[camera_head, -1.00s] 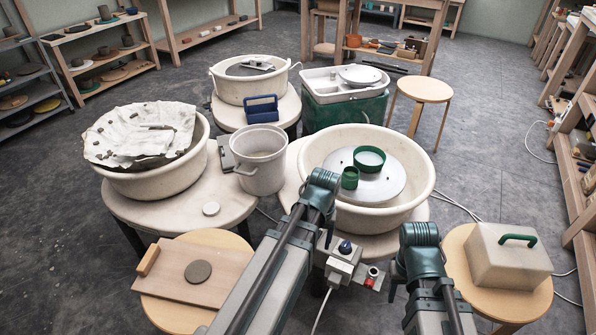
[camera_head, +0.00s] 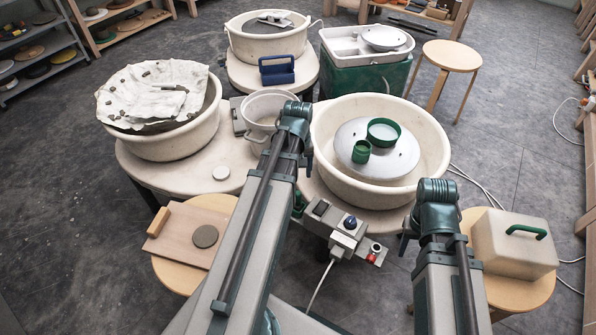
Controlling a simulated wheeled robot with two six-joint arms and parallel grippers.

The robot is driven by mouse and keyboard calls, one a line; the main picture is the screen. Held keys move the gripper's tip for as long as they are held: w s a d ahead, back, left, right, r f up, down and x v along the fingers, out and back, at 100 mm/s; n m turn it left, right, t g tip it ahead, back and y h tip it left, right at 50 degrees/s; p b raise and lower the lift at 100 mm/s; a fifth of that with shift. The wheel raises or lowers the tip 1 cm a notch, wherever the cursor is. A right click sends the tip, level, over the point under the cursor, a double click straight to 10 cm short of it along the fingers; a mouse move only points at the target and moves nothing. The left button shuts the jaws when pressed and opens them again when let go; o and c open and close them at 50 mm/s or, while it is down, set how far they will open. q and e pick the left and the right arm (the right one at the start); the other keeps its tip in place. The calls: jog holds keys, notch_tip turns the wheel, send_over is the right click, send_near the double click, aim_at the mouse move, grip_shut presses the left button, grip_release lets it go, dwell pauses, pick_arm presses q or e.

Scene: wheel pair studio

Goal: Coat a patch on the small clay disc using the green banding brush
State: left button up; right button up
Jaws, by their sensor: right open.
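The small clay disc (camera_head: 205,236) is a flat, round, grey-brown piece. It lies on a wooden board (camera_head: 178,247) on a low round stool at the lower left. I cannot make out the green banding brush. My right gripper (camera_head: 406,240) shows only in part, as a dark tip beside its arm. It is open and hangs in front of the right-hand wheel table, well to the right of the disc. My left arm (camera_head: 262,190) reaches up the middle, to the right of the disc.
A wheel basin (camera_head: 435,140) holds a green-rimmed cup (camera_head: 383,131) and a small green cup (camera_head: 361,152). A cloth-covered basin (camera_head: 165,147) stands left, with a white bucket (camera_head: 262,108) partly behind my left arm. A lidded box (camera_head: 512,250) is at right. Cables cross the floor.

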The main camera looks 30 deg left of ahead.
aim_at(298, 193)
pick_arm(q)
notch_tip(298, 193, down, 12)
jog(key=b, duration=1.1)
jog(key=shift+r, duration=0.1)
grip_shut()
jog(key=shift+r, duration=0.15)
notch_tip(298, 193, up, 6)
jog(key=p, duration=0.6)
dwell(0.3)
